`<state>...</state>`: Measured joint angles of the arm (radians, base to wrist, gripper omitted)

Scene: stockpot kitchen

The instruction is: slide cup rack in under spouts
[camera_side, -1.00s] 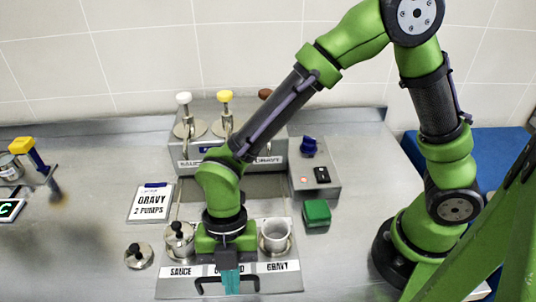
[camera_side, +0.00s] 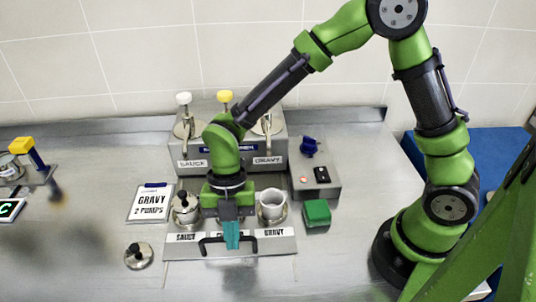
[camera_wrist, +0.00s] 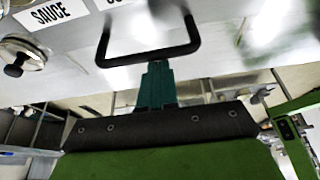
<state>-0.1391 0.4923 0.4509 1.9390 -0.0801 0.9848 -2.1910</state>
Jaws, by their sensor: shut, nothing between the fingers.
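The cup rack (camera_side: 181,252) is a flat metal tray with SAUCE and GRAVY labels and a black bar handle (camera_side: 208,247) at its front; the handle also shows in the wrist view (camera_wrist: 103,47). A lidded pot (camera_side: 184,212) stands in its left place and an open cup (camera_side: 272,208) in its right place. The middle place is hidden behind my arm. The dispenser unit with spouts (camera_side: 222,161) stands behind the rack. My gripper (camera_side: 231,243), with teal fingers, is shut and empty, pointing down at the middle of the handle; contact cannot be told.
A loose lid (camera_side: 138,256) lies left of the rack. An order card (camera_side: 151,203) reads GRAVY 2 PUMPS. A green block (camera_side: 317,213) and a grey switch box (camera_side: 315,180) sit to the right. The counter in front is clear.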

